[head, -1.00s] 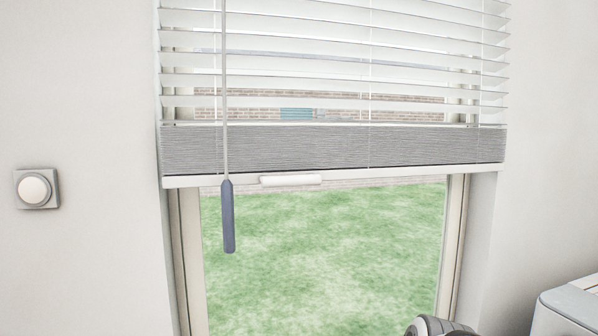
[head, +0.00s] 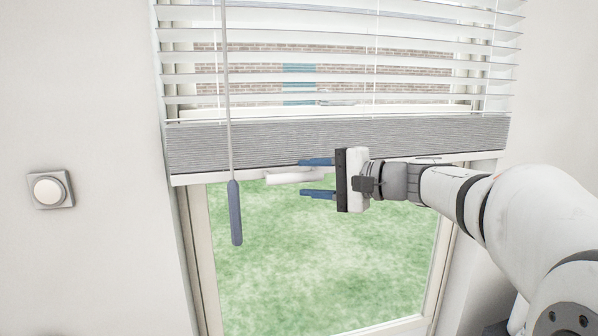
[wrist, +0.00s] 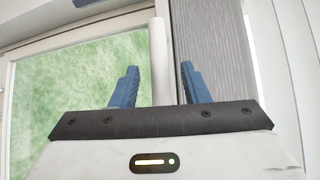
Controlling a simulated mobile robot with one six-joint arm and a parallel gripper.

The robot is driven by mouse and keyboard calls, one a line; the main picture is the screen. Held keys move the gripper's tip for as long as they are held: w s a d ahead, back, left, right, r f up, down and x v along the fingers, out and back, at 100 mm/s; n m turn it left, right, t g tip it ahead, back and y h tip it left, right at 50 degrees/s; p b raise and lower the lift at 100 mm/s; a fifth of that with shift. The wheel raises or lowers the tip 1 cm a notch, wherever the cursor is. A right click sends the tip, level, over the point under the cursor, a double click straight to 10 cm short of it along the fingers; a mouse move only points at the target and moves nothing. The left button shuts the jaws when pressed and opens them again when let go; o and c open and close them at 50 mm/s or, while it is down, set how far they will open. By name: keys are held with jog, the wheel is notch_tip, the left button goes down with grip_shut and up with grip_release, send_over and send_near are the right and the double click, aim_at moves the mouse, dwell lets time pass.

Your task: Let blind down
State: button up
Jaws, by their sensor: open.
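The white slatted blind (head: 340,57) hangs partway down over the window, with a grey stack of gathered slats (head: 255,146) at its bottom. A white handle (head: 289,176) sticks out from the bottom rail. My gripper (head: 317,178) is open, its two blue fingers pointing left, one above and one below the level of the handle's right end. In the wrist view the handle (wrist: 158,62) shows upright between the spread fingers (wrist: 158,85), with a gap to each. A wand with a blue-grey grip (head: 235,213) hangs at the blind's left.
A round white wall knob (head: 48,190) on a square plate is on the left wall. The window frame (head: 196,240) borders glass with green grass outside. My arm fills the right side.

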aim_at(303, 178)
jog(key=p+x, duration=0.1)
jog(key=x, duration=0.3)
grip_shut()
dwell(0.4)
jog(key=shift+d, duration=0.1)
